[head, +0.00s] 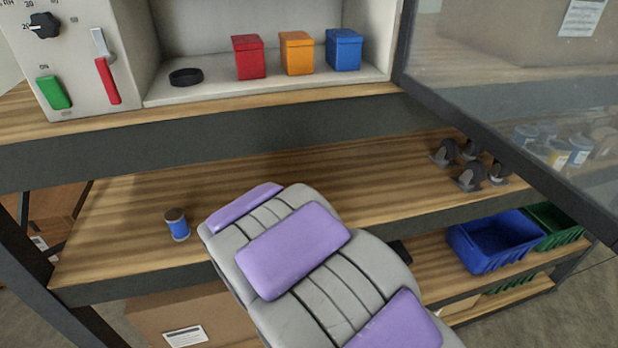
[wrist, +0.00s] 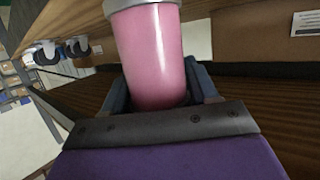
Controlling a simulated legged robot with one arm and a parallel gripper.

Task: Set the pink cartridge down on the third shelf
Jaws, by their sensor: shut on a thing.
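In the wrist view, my gripper (wrist: 160,92) is shut on the pink cartridge (wrist: 152,55), a pink cylinder with a pale grey cap at its end. The cartridge lies between the two blue-grey fingers. In the head view, my grey and purple arm reaches down over the wooden shelf (head: 330,175) below the counter. The gripper and the cartridge are hidden behind the arm there. Part of a lower shelf (head: 440,262) shows to the right of the arm. Wooden surfaces lie close to the gripper in the wrist view. I cannot tell which shelf they are.
A blue cartridge (head: 177,225) stands on the shelf left of my arm. A blue bin (head: 492,242) and a green bin (head: 553,226) sit lower right. A cardboard box (head: 190,315) is low at left.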

